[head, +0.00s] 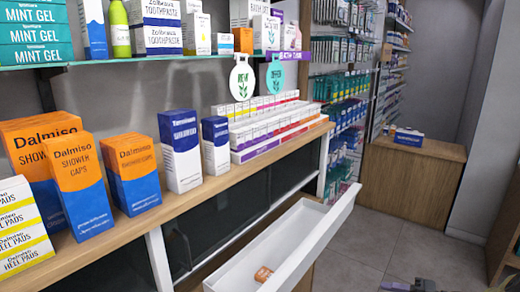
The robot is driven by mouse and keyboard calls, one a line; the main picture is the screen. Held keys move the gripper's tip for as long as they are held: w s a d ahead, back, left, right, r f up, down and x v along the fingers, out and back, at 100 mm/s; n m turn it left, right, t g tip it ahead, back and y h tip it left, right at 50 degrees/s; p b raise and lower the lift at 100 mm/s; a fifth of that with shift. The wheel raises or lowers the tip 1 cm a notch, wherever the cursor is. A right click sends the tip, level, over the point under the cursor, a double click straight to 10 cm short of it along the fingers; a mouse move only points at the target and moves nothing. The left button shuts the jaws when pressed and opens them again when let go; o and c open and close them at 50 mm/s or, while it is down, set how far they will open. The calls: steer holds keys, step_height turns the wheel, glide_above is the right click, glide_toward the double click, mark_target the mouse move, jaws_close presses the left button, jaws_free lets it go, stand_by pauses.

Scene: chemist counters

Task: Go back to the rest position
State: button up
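A dark piece of what looks like my gripper (424,285) shows at the bottom edge, right of centre, over the grey floor. Most of it is cut off by the frame, so its fingers and whether it holds anything cannot be made out. It is apart from the counter and to the right of the open drawer.
A white drawer (318,236) stands pulled out from the counter (240,175), with a small orange box (263,274) inside. Several boxes line the countertop. A wooden cabinet (410,182) with a blue box (409,137) stands at the back. Floor (385,245) between is clear.

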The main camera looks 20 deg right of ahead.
steer(key=w+a+f+n+g+h, duration=0.1)
steer(key=w+a+n+g, duration=0.3)
steer(key=a, duration=0.6)
steer(key=w+a+g+h, duration=0.1)
steer(key=w+a+g, duration=0.1)
steer(key=a+g, duration=0.55)
steer(key=s+a+r+n+h, duration=0.1)
steer(key=a+n+h, duration=0.1)
steer(key=a, duration=0.4)
steer(key=s+a+r+n+t+h, duration=0.1)
steer(key=s+a+r+n+h, duration=0.1)
steer(key=a, duration=0.5)
steer(key=s+a+r+n+t+h, duration=0.1)
steer(key=a+n+h, duration=0.2)
steer(key=a, duration=0.4)
steer(key=shift+s+a+r+h, duration=0.2)
steer(key=shift+r+h, duration=0.1)
steer(key=shift+h, duration=0.4)
steer(key=shift+w+d, duration=0.1)
